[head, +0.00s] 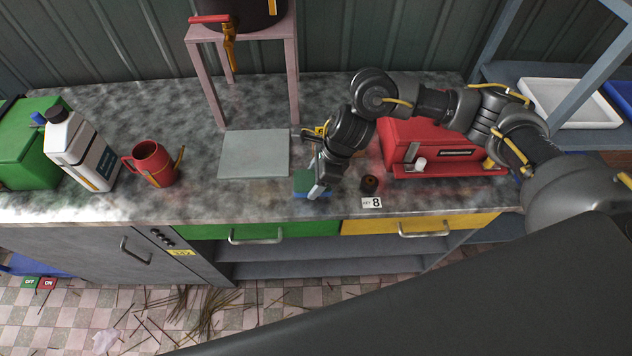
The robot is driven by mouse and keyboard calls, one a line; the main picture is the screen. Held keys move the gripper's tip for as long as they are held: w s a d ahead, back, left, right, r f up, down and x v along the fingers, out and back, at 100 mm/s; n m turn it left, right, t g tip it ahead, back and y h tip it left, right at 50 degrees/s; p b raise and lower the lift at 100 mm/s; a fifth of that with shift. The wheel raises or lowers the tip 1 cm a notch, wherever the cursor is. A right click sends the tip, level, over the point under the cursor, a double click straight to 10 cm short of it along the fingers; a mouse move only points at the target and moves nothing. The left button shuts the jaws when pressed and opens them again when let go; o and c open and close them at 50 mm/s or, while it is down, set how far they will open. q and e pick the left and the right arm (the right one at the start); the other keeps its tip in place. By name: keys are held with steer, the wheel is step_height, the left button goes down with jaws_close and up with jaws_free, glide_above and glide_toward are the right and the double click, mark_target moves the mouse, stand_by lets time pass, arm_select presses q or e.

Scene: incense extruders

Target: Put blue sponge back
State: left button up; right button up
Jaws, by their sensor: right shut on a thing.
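The sponge (300,187), blue below with a dark green top, is on the grey mottled counter near its front edge, in front of a flat grey plate. My right gripper (316,186) reaches in from the right and points down at the sponge. It is shut on the sponge, and its fingers hide the sponge's right side. I cannot tell whether the sponge touches the counter. My left gripper is not in view.
A red watering can (150,164) and white jug (80,150) stand left.

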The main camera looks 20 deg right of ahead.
steer(key=shift+w+d+f, duration=0.15)
steer(key=shift+f, duration=0.1)
step_height(320, 180, down, 3)
steer(key=shift+w+p, duration=0.1)
steer(key=shift+p, duration=0.25)
steer(key=shift+f, duration=0.15)
steer(key=o, duration=1)
steer(key=shift+c, duration=0.2)
steer(key=b+v, duration=0.2)
steer(key=v, duration=1)
steer(key=shift+d, duration=0.1)
